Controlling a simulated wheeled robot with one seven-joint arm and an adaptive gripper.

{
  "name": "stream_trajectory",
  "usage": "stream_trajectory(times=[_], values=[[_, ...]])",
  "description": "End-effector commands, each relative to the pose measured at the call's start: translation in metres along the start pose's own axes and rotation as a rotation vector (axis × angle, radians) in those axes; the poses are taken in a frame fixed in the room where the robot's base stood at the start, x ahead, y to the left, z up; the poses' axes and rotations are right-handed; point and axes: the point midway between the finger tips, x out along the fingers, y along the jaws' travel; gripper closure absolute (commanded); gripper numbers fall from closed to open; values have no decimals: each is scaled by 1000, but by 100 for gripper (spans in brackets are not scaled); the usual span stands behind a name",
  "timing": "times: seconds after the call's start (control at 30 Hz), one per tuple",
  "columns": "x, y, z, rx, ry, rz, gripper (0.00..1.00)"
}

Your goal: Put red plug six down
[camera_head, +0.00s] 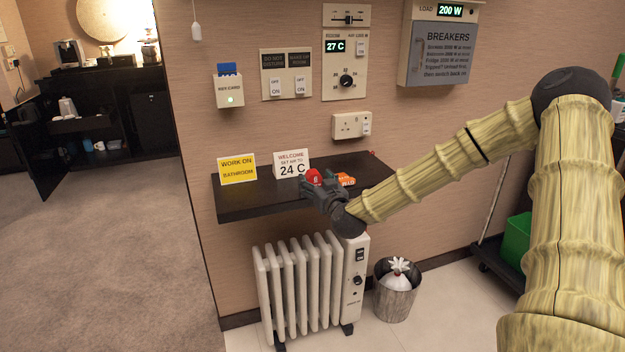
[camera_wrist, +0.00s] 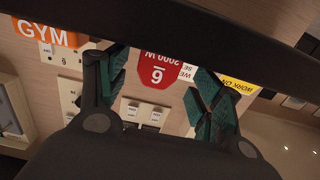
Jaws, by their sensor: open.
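Red plug six (camera_head: 313,177) shows as a small red spot over the dark wall shelf (camera_head: 245,208) in the head view. In the wrist view, its red eight-sided face (camera_wrist: 158,70) is upside down and reads 6 and 2000 W. My gripper (camera_head: 315,186) is at the shelf's front edge, right by the plug. Its two green-padded fingers (camera_wrist: 155,88) are spread, one on each side of the red face, with visible gaps. The plug's lower part is hidden behind my gripper, so I cannot tell whether it rests on the shelf.
A yellow sign (camera_head: 237,169) and a white 24 C sign (camera_head: 291,164) stand on the shelf. An orange item (camera_head: 346,179) is just right of my gripper. A socket box (camera_head: 351,125) is on the wall above. A radiator (camera_head: 300,285) and bin (camera_head: 396,296) stand below.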

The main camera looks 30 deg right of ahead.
Motion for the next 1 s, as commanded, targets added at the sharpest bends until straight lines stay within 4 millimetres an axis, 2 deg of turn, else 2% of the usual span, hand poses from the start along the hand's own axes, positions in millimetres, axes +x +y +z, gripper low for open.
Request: stream_trajectory(times=[0.3,0.67,0.93,0.97,1.0], values=[[39,4,2,0,0,1,34],[45,4,1,0,0,1,34],[45,4,1,0,0,1,81],[45,4,1,0,0,1,85],[45,4,1,0,0,1,86]])
